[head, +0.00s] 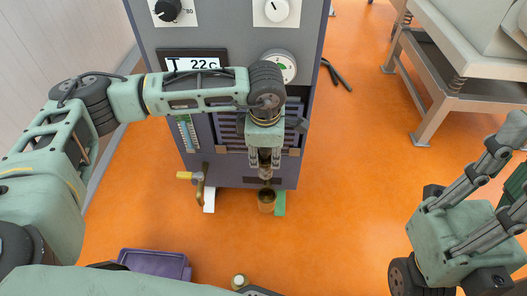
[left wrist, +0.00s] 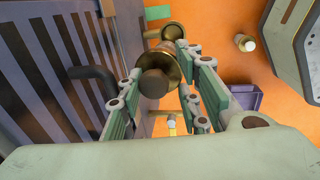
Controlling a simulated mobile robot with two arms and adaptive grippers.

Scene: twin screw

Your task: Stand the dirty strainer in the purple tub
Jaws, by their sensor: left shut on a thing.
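My left gripper (head: 265,160) points down in front of the grey machine, its fingers closed around the top of a brass piece. In the left wrist view a dark knob with a brass collar (left wrist: 158,66) sits between the fingers. Below it hangs a copper-brown cylinder (head: 267,201), which I take as the strainer; the joint between them is partly hidden. It looks upright, but I cannot tell whether it is dirty. The purple tub (head: 155,264) is on the floor at lower left, clear of the gripper; it also shows in the left wrist view (left wrist: 244,96).
The machine (head: 232,40) stands close behind the gripper. A brass-handled valve (head: 200,183) projects at its lower left. A small pale-topped jar (head: 240,281) stands near the bottom. Orange floor between is mostly clear.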

